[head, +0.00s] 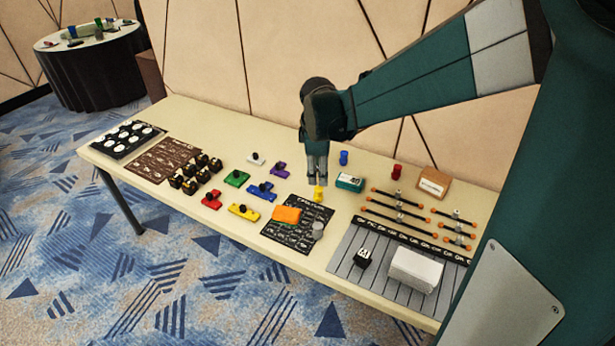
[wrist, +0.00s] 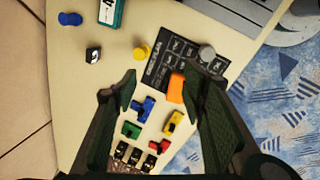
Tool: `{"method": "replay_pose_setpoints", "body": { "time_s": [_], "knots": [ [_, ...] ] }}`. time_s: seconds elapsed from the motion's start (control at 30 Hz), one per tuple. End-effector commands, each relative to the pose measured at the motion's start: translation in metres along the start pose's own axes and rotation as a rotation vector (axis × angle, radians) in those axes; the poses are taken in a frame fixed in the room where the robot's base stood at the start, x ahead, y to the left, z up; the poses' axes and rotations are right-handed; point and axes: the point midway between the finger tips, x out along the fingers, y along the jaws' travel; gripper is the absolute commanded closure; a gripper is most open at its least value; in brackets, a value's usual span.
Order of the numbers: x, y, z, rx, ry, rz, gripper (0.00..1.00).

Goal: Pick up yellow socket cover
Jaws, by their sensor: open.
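A small yellow piece (head: 318,194) stands on the table by the edge of a black printed mat. It also shows in the wrist view (wrist: 142,51), beyond the fingertips. A flat yellow block with a dark knob (head: 244,212) lies farther left and also shows in the wrist view (wrist: 172,123). I cannot tell for certain which of the two is the socket cover. My gripper (head: 317,182) points down and appears just above or behind the small yellow piece in the head view. In the wrist view, its fingers (wrist: 160,80) are apart with nothing held.
An orange block (head: 286,214) and grey cylinder (head: 318,231) stand on the black mat (head: 290,236). A teal box (head: 349,182) and blue cylinder (head: 344,158) are right of the gripper. Green (head: 236,178), blue and red blocks lie left. A black cube (wrist: 93,55) shows in the wrist view.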

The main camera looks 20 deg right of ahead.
Motion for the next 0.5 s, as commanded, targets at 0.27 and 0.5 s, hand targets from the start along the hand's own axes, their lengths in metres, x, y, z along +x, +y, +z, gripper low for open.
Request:
{"method": "replay_pose_setpoints", "body": {
  "time_s": [0.27, 0.5],
  "knots": [
    [0.04, 0.026, -0.008, -0.152, -0.031, -0.047, 0.58],
    [0.078, 0.043, -0.014, -0.284, -0.052, -0.092, 0.58]
  ]
}}
